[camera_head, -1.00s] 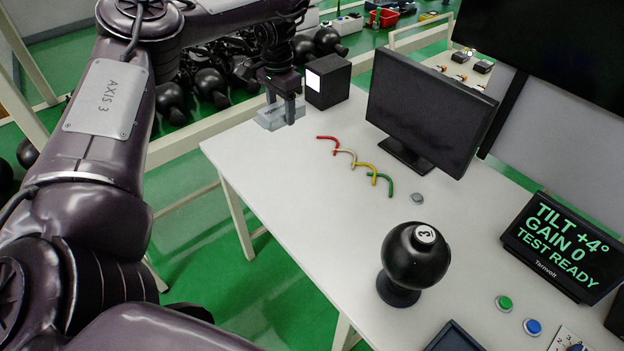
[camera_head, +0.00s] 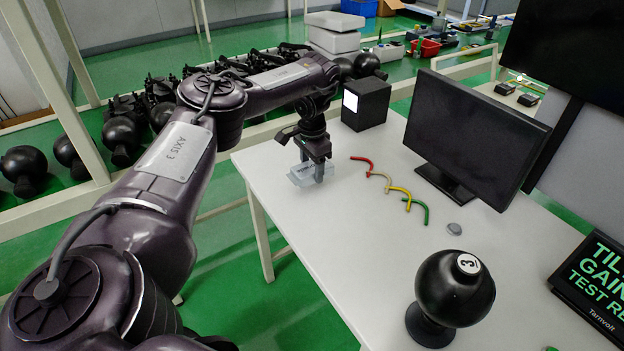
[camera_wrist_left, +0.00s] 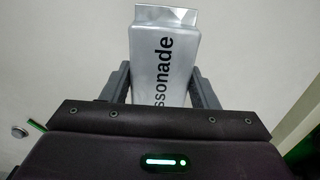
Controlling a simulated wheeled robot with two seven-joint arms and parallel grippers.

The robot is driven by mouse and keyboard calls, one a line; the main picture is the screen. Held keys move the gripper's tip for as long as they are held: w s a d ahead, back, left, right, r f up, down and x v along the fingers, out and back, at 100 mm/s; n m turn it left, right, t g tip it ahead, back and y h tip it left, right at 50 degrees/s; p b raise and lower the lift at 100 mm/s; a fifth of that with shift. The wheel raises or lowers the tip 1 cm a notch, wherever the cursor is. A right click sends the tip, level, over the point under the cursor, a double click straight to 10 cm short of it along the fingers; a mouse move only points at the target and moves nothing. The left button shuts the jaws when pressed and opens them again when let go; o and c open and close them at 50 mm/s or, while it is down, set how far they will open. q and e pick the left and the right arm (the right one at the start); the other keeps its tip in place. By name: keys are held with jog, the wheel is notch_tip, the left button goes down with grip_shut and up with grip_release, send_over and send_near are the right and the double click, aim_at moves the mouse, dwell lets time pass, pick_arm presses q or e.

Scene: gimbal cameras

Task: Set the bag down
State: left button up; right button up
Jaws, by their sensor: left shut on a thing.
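The bag (camera_head: 301,175) is a small silvery-grey packet near the far left corner of the white table (camera_head: 330,230). My left gripper (camera_head: 318,178) is shut on it from above. In the left wrist view the bag (camera_wrist_left: 164,55) stands out between the two fingers of the gripper (camera_wrist_left: 163,85), with dark lettering ending in "ssonade" on its face. The bag is low at the table top; I cannot tell whether its underside touches it. My right gripper is not in view.
A black box with a white lit face (camera_head: 366,103) stands close behind the gripper. Several coloured curved pieces (camera_head: 390,187), a monitor (camera_head: 470,135) and a black ball camera (camera_head: 455,288) are to the right. The table's left edge is near the bag.

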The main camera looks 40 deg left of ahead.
aim_at(312, 179)
pick_arm(q)
jog(key=shift+f, duration=2.15)
jog(key=shift+f, duration=0.1)
jog(key=o, duration=1)
notch_tip(312, 179, up, 5)
jog(key=shift+r, duration=0.2)
notch_tip(312, 179, up, 7)
jog(key=p, duration=0.2)
jog(key=shift+p, duration=0.3)
jog(key=shift+s+f, duration=0.1)
jog(key=shift+f, duration=0.05)
